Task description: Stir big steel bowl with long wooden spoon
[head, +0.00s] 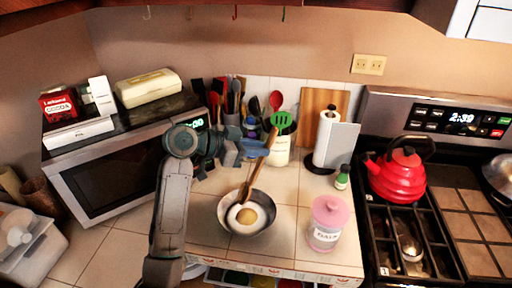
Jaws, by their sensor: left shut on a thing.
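The big steel bowl (226,218) stands on the tiled counter in the head view, with a white and yellowish mix inside. The long wooden spoon (256,176) leans up and to the right, its lower end at the bowl's far inner side. My left gripper (262,148) is shut on the upper part of the spoon's handle, above and behind the bowl. The fingers partly hide the handle there. Whether the spoon tip touches the mix is hard to tell. My right gripper is not in view.
A pink-lidded jar (327,222) stands right of the bowl, close to the counter's front edge. A microwave (112,172) is at the left. Utensil holders stand behind. A red kettle (398,176) sits on the stove at the right. A small green bottle (342,178) stands near the stove.

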